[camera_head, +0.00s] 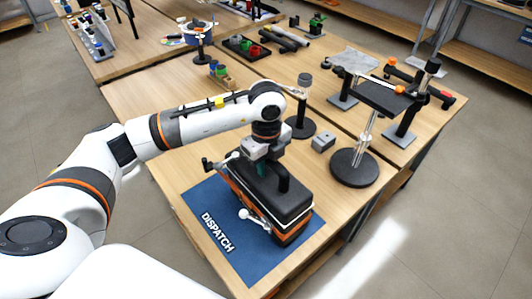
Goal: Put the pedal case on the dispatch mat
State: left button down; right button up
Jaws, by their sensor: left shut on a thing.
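The pedal case (275,197) is a black box with orange and pale trim and small crank-like parts on its sides. It is at the blue dispatch mat (215,250), over the mat's upper right part. I cannot tell whether its underside touches the mat. My left gripper (263,166) points down at the top of the case and is shut on it; the fingertips are partly hidden. The mat's white "DISPATCH" lettering shows to the left of the case. My right gripper is not in view.
A round black stand (354,168) is to the right of the case. A small grey block (323,142) and another round-based stand (300,127) are behind it. The table's near right edge runs close to the mat. The mat's lower left part is bare.

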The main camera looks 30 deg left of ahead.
pick_arm(q)
jog(key=shift+f, duration=0.9)
jog(key=c, duration=1.2)
grip_release()
jog(key=shift+f, duration=0.1)
jog(key=shift+s, duration=0.1)
notch_tip(320, 180, up, 11)
jog(key=b, duration=0.2)
jog(key=shift+b, duration=0.4)
jog(key=shift+r, duration=0.6)
